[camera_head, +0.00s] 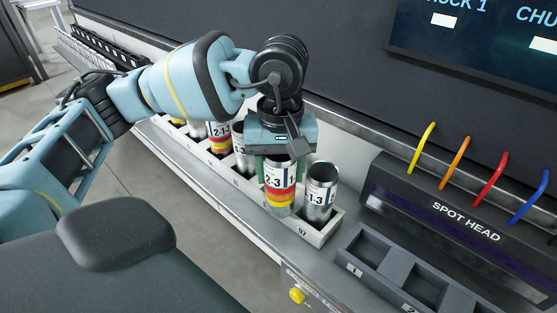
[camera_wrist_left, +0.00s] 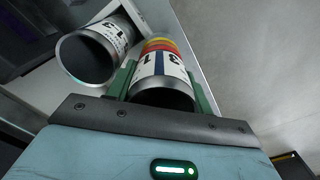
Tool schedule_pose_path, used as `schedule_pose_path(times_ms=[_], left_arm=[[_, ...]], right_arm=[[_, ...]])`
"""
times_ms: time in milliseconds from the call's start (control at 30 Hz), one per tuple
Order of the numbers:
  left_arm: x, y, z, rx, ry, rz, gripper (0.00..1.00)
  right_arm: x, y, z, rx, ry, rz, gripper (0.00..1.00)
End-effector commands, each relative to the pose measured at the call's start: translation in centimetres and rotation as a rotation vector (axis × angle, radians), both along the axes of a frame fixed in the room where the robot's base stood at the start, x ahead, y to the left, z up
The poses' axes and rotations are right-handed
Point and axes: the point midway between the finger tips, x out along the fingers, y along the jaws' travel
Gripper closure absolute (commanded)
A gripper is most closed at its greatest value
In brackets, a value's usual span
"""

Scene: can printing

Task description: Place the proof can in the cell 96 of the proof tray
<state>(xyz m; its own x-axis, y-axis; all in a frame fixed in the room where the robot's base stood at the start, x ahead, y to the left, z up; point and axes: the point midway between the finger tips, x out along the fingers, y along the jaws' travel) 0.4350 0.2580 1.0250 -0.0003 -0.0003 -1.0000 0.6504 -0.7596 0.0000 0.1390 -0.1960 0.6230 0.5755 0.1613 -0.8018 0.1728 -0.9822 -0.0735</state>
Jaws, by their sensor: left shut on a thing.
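My left gripper (camera_head: 280,172) is shut on the proof can (camera_head: 279,187), a silver can with a white label and red, orange and yellow bands. In the head view the can is upright at the tray position beside the end cell marked 97. I cannot tell whether its base is inside the cell or just above it. In the left wrist view the green fingers (camera_wrist_left: 160,88) grip both sides of the can (camera_wrist_left: 163,66). The proof tray (camera_head: 326,232) is a long light-grey row of cells. The held can's own cell number is hidden.
A silver can (camera_head: 320,192) stands in cell 97, close to the held can; it also shows in the left wrist view (camera_wrist_left: 91,58). Other cans (camera_head: 219,135) stand farther left. A dark rack (camera_head: 390,263) and the spot head (camera_head: 460,212) with coloured hooks are at the right.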

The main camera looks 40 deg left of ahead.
Motion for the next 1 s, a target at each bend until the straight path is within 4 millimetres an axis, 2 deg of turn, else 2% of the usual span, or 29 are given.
schedule_pose_path(times_ms=[100, 300, 633, 800, 1000], left_arm=[[2.1, 1.7, -0.1, 0.001, -0.002, 0.005, 0.7], [4.3, 3.3, -0.4, 0.001, -0.002, 0.002, 0.7], [5.3, 4.2, -0.6, 0.001, -0.002, 0.002, 0.7], [5.2, 4.2, -3.1, 0.002, 0.001, 0.0, 0.7], [5.3, 4.2, -4.1, 0.0, -0.001, 0.001, 0.7]], right_arm=[[0.1, 0.0, 0.3, -0.001, -0.004, 0.0, 1.0], [0.1, 0.0, 0.4, -0.001, -0.004, 0.0, 1.0], [0.1, -0.1, 0.5, -0.001, -0.004, 0.0, 1.0], [0.3, -0.1, 0.9, -0.002, -0.01, 0.0, 1.0], [0.4, -0.1, 1.0, -0.001, -0.011, 0.0, 1.0]])
